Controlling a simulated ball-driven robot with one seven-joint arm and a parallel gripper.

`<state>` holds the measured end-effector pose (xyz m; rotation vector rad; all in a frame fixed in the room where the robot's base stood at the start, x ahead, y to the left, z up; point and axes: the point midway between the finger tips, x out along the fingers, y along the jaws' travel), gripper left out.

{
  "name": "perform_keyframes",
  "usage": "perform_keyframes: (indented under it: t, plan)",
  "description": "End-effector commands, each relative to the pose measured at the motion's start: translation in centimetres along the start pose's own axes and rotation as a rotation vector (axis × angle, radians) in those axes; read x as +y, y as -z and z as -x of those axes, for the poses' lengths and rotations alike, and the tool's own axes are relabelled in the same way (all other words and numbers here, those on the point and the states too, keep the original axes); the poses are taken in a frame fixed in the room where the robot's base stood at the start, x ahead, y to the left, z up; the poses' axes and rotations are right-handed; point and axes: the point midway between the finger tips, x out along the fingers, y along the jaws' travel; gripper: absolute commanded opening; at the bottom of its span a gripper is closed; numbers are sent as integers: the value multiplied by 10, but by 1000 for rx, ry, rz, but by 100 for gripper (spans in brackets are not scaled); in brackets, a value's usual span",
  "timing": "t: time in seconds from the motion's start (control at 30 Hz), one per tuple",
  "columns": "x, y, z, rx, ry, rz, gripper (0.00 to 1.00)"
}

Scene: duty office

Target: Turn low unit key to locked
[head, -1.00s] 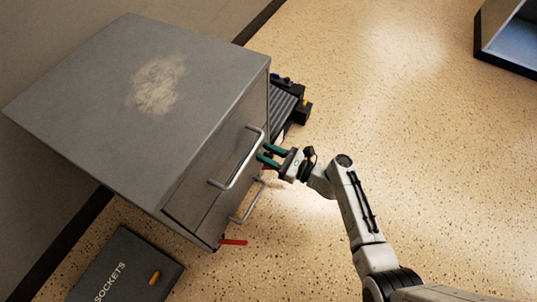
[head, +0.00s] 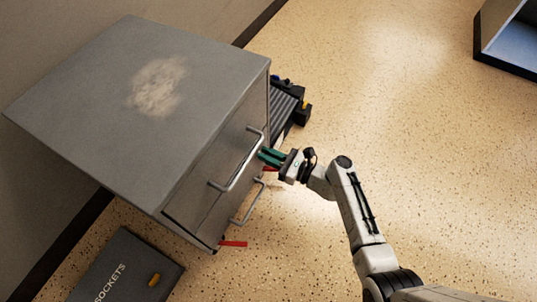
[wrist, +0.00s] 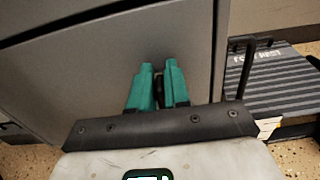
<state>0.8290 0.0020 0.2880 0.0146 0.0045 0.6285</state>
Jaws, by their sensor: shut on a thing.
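The low unit is a grey metal cabinet (head: 130,100) with a worn patch on its top and drawer fronts with bar handles (head: 237,165). Its front fills much of the wrist view (wrist: 100,65). My gripper (head: 265,156) has green fingers and reaches the front near its far upper edge, just beyond the upper handle. In the wrist view the fingers (wrist: 158,72) are shut on a small dark piece, the key (wrist: 159,88), standing out from the front. The fingers hide most of it, so its turn angle cannot be told.
A ribbed foot rest (wrist: 270,80) stands beside the cabinet's far side. A dark case marked SOCKETS (head: 125,268) lies at lower left. A red piece (head: 233,243) sticks out low at the near front corner. An open box (head: 510,40) is at upper right. Open floor lies between.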

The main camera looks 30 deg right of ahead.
Motion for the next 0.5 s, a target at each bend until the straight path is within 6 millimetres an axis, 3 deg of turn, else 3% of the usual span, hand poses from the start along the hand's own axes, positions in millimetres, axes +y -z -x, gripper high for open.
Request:
perform_keyframes:
  t: [0.5]
  plan:
    - [-6, -2, 0, 1, 2, -333, 0]
